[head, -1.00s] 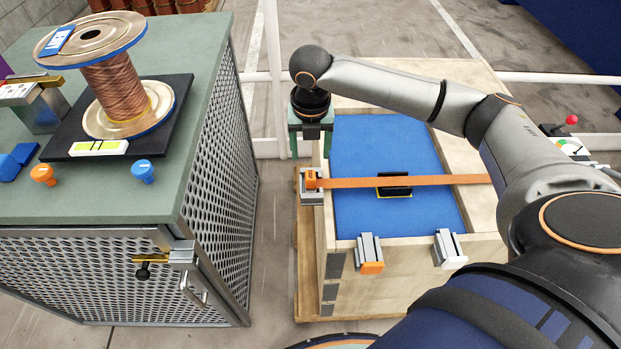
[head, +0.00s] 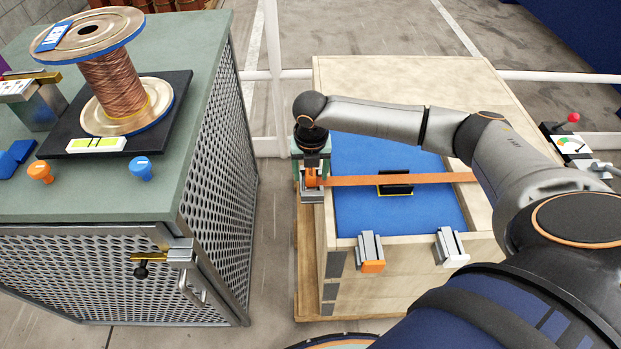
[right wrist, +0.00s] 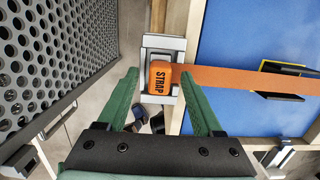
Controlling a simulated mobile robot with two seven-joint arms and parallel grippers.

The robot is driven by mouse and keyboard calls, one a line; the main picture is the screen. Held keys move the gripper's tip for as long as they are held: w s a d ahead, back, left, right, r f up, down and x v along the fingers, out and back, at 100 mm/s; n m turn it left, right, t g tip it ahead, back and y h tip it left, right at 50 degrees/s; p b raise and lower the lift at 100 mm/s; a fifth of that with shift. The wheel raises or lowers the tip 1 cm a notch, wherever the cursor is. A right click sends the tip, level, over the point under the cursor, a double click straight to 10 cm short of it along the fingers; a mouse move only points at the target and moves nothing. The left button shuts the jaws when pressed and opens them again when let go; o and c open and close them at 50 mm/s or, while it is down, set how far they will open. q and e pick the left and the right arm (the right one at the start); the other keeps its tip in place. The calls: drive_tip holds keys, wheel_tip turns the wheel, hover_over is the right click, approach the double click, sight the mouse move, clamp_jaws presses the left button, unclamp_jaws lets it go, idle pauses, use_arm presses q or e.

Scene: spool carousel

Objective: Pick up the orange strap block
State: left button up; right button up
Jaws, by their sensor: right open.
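The orange strap block (right wrist: 160,78), marked STRAP, sits in a grey-white holder (right wrist: 162,46) on the left edge of the wooden crate. It also shows in the head view (head: 311,178), partly covered by my right gripper. An orange strap (head: 430,180) runs from the block to the right across the blue crate top. My right gripper (right wrist: 160,82) is open, its green fingers on either side of the block's near end in the right wrist view. Whether the fingers touch the block I cannot tell. In the head view my right gripper (head: 311,168) is over the block. My left gripper is not in view.
A mesh-sided cabinet (head: 218,160) with a copper wire spool (head: 118,85) stands close at the left. A black slotted piece (head: 395,184) is on the blue top (head: 385,215). Clamps with orange (head: 372,267) and white (head: 456,261) ends sit on the crate's front edge.

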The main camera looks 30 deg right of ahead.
clamp_jaws()
idle(0.4)
drive_tip(key=shift+r, duration=0.1)
